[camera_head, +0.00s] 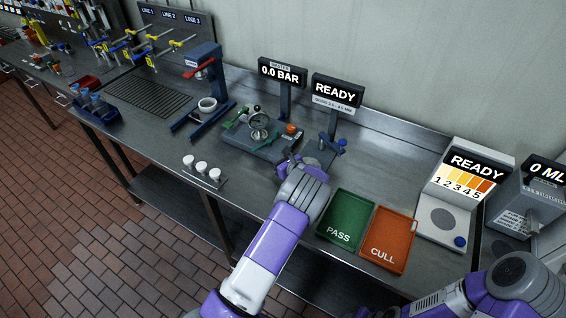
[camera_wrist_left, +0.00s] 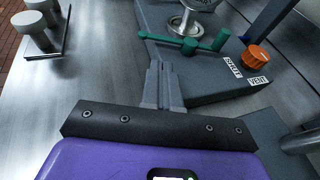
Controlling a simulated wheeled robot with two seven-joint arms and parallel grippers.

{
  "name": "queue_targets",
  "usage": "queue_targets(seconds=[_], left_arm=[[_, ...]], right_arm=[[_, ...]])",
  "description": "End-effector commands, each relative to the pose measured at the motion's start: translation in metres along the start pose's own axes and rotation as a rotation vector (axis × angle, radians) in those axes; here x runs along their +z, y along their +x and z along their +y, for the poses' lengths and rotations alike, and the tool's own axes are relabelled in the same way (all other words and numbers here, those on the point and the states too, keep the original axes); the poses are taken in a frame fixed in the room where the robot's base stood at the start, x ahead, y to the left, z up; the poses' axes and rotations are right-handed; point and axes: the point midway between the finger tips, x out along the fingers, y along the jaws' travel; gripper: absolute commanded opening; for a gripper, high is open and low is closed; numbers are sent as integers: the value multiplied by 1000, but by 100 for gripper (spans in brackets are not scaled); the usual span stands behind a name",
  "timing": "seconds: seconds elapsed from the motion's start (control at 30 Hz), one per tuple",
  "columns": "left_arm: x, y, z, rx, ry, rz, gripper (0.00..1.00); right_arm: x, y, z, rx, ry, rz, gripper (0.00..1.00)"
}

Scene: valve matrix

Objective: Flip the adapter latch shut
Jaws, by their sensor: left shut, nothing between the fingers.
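My left gripper (camera_head: 284,166) is shut and empty at the front edge of the grey test fixture (camera_head: 246,140). In the left wrist view its two grey fingers (camera_wrist_left: 162,82) are together, just left of the fixture's front edge. A green lever (camera_wrist_left: 188,43) with rounded ends lies across the fixture ahead of the fingertips, apart from them. A round metal gauge-like part (camera_head: 259,125) stands on the fixture, with an orange knob (camera_head: 292,129) beside it. I cannot tell for sure which part is the adapter latch. My right arm shows at the lower right, its gripper out of view.
A blue-handled stand (camera_head: 341,142) is right of the fixture. The green PASS tray (camera_head: 346,220) and orange CULL tray (camera_head: 391,240) lie right of my left arm. White knobs (camera_head: 201,168) sit front left. Two display posts, one reading 0.0 BAR (camera_head: 281,72), rise behind.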

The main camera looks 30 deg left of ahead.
Motion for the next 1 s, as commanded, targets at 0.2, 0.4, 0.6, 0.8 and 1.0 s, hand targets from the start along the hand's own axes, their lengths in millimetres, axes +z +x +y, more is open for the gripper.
queue_targets(seconds=[0.2,0.4,0.6,0.8,1.0], left_arm=[[7,38,1,1,-2,0,0],[11,53,0,0,-1,1,0],[11,55,0,-1,0,1,0],[11,55,0,-2,0,1,0],[10,51,-6,-40,13,1,0]], right_arm=[[0,-2,-1,0,0,0,43],[0,-2,-1,0,0,0,43],[0,-2,-1,0,0,0,43],[0,-2,-1,0,0,0,43],[0,1,1,0,0,0,43]])
